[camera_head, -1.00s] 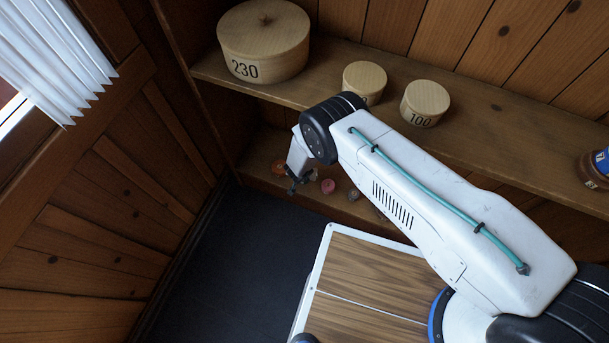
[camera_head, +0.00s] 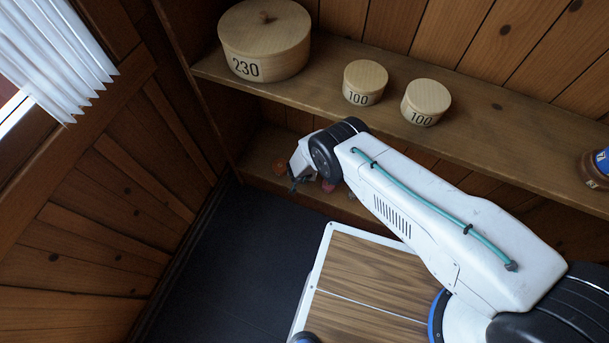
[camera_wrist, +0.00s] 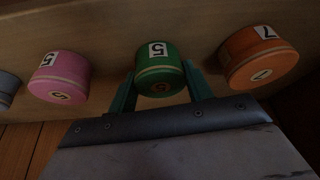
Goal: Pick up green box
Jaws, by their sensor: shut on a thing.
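The green box (camera_wrist: 158,66) is a small round box with a white label reading 5, seen in the middle of the wrist view. My gripper (camera_wrist: 158,84) has one finger on each side of it and is shut on it. The box appears to be at the lower shelf, between a pink box and an orange box. In the head view my gripper (camera_head: 294,186) is at the lower shelf, and I cannot make out the green box there.
A pink box (camera_wrist: 60,77) stands left of the green one and an orange box (camera_wrist: 258,57) close on its right. The upper shelf (camera_head: 480,130) overhangs the lower shelf and holds a large round box (camera_head: 265,42) and two smaller ones marked 100 (camera_head: 365,82). The dark floor (camera_head: 240,260) is clear.

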